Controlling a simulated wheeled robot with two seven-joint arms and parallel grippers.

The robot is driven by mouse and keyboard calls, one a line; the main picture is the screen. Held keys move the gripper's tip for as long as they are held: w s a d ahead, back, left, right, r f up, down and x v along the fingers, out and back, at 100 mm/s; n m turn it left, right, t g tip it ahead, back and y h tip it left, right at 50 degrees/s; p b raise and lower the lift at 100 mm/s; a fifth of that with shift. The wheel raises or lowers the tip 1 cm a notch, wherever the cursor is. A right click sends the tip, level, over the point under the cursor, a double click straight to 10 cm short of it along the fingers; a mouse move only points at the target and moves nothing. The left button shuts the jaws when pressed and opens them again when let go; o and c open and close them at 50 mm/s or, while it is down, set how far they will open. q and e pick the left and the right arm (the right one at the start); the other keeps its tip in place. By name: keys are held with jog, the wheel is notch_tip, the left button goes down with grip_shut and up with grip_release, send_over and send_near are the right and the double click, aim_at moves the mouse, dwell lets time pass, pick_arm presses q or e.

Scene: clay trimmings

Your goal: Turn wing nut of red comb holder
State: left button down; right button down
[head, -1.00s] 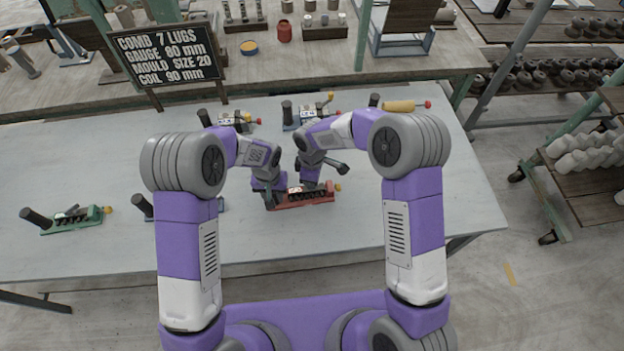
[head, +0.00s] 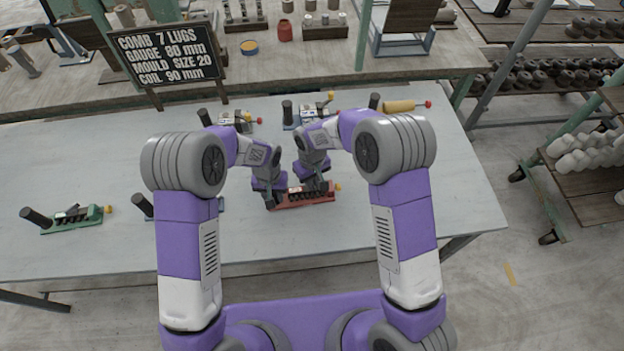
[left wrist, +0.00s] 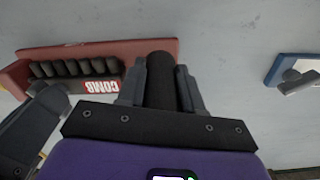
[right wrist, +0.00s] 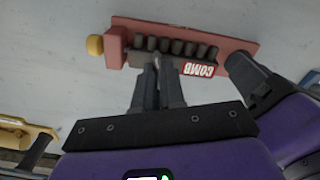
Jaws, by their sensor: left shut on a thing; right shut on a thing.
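The red comb holder (head: 318,201) lies on the table in front of me, with a row of dark lugs and a white-on-red COMB label. My left gripper (head: 270,202) is shut on its dark round handle (left wrist: 161,78), one finger on each side, at the holder's end. A yellow knob (right wrist: 95,45) sits at the holder's far end from the handle.
A green holder (head: 82,220) stands at the left. A blue holder (left wrist: 292,70) is near my left gripper. More holders (head: 310,115) stand behind my arms, near the sign (head: 165,55). The table (head: 420,215) is clear at the right.

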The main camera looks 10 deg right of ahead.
pick_arm(q)
jog(key=shift+d, duration=0.1)
pick_arm(e)
jog(key=shift+w+m, duration=0.1)
jog(key=shift+m, duration=0.5)
jog(key=c, duration=1.2)
grip_release()
jog(key=shift+r, duration=0.1)
notch_tip(320, 180, up, 12)
jog(key=shift+f, duration=0.1)
pick_arm(q)
jog(key=c, duration=0.7)
grip_release()
